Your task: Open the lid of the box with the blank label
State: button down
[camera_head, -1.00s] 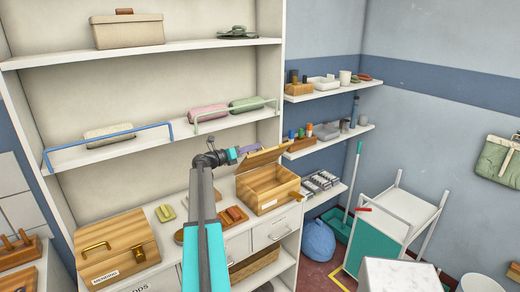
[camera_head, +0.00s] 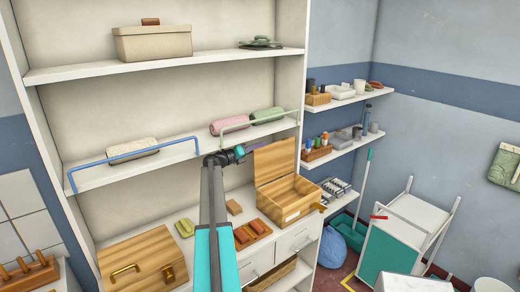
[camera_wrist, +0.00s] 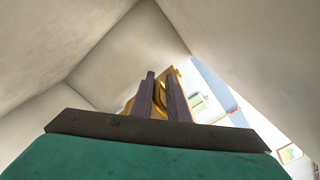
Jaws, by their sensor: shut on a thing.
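The wooden box (camera_head: 290,201) with a blank white label (camera_head: 292,217) stands on the counter, right of my arm. Its lid (camera_head: 277,165) is raised to nearly upright, and the box's inside shows. My gripper (camera_head: 258,147) is at the lid's upper left edge. In the wrist view my gripper (camera_wrist: 165,95) has its two dark fingers shut on a brass handle (camera_wrist: 161,92), with wood behind it. The exact grip on the handle is partly hidden by the fingers.
Another wooden box (camera_head: 143,266) with a brass handle stands shut at the lower left. A shelf (camera_head: 180,160) with a blue rail runs just behind my gripper. A brick-coloured tray (camera_head: 252,233) and a green block (camera_head: 184,228) lie on the counter.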

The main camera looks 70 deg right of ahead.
jog(key=shift+w+d+f+y, duration=0.15)
jog(key=shift+w+d+f, duration=0.1)
jog(key=shift+w+f, duration=0.3)
jog(key=shift+w+d+f+y, duration=0.2)
jog(key=shift+w+f, duration=0.1)
jog(key=shift+f, duration=0.4)
jog(key=c, duration=1.9)
grip_release()
jog(key=shift+o, duration=0.2)
jog(key=shift+a, duration=0.15)
jog(key=b+v, duration=0.5)
jog(key=v, duration=0.8)
jog(key=shift+w+r, duration=0.2)
jog(key=shift+r, duration=0.15)
jog(key=shift+a, duration=0.1)
